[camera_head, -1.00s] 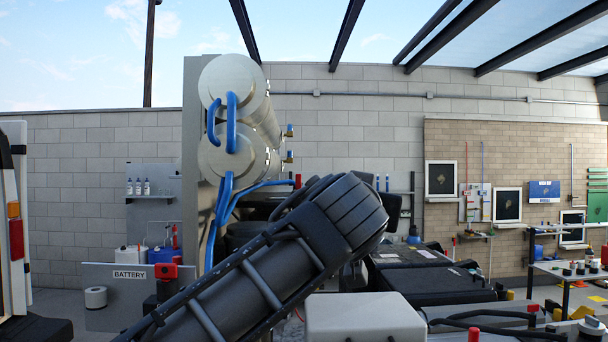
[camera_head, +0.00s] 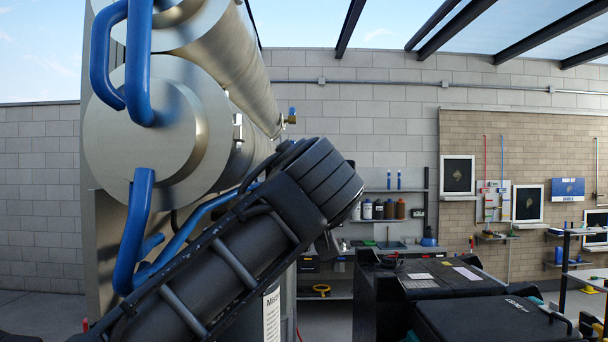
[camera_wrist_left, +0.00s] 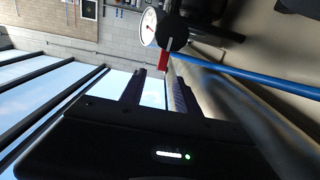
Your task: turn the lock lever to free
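Two large steel membrane tubes lie one above the other in the head view, the lower tube (camera_head: 150,125) with its round end towards me. Blue hoses (camera_head: 140,220) join their ends. In the left wrist view my left gripper (camera_wrist_left: 156,85) is open, with a gap between its two fingers. A red lever-like tab (camera_wrist_left: 163,62) on a round black knob (camera_wrist_left: 172,31) shows just beyond the fingertips; I cannot tell whether they touch. I cannot make out this tab in the head view. My left arm crosses the head view and hides what is behind it. My right gripper is not in view.
A white-faced gauge (camera_wrist_left: 148,26) sits beside the knob, and a blue hose (camera_wrist_left: 245,80) runs right from it. In the head view, black cases (camera_head: 470,315) stand at lower right. A shelf with bottles (camera_head: 378,210) is on the back wall.

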